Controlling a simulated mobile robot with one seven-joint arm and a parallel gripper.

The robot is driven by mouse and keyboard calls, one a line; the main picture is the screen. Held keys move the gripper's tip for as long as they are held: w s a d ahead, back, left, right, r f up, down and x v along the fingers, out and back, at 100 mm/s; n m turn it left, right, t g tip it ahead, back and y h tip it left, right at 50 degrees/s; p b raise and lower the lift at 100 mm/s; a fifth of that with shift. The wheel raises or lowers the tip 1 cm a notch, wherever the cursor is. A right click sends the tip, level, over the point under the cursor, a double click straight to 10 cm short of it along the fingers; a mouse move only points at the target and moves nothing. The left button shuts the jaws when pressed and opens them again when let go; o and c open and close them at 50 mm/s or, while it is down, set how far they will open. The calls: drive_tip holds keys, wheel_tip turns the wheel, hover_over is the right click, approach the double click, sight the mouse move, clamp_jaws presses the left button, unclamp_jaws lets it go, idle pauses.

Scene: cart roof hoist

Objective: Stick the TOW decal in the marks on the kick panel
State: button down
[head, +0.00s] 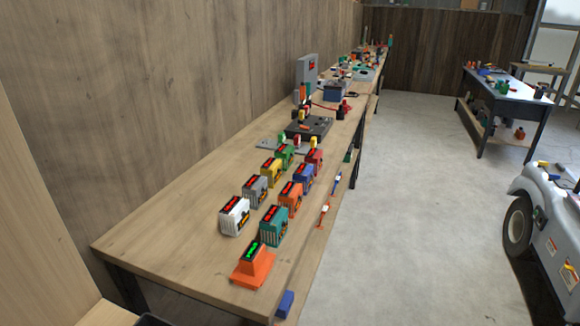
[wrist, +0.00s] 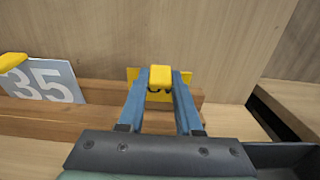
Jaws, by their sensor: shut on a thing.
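In the wrist view my gripper (wrist: 161,76) is shut on the yellow grip block (wrist: 161,76) of a flat yellow decal (wrist: 186,78). The decal shows on both sides of the block. Dark marks show below the block, but the fingers and block hide most of its face and I cannot read TOW on it. The decal is in front of or against a pale wooden board; I cannot tell if they touch. In the head view a white cart (head: 540,205) stands at the right edge, partly cut off. I cannot make out the kick panel or its marks.
A grey "35" plate (wrist: 45,82) with a yellow tab stands at the left in the wrist view, above a wooden ledge (wrist: 60,122). In the head view a long bench (head: 160,250) carries several coloured battery-like blocks. Another table (head: 500,95) stands behind the cart. The concrete floor between is clear.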

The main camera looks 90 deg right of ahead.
drive_tip(key=shift+r, duration=0.15)
drive_tip(key=shift+s+a+r+p, duration=0.2)
drive_tip(key=shift+s+r+p, duration=0.4)
drive_tip(key=shift+s+p, duration=0.15)
drive_tip(key=shift+s+a+r+p, duration=0.2)
drive_tip(key=shift+s+r+p, duration=0.45)
drive_tip(key=shift+p, duration=0.1)
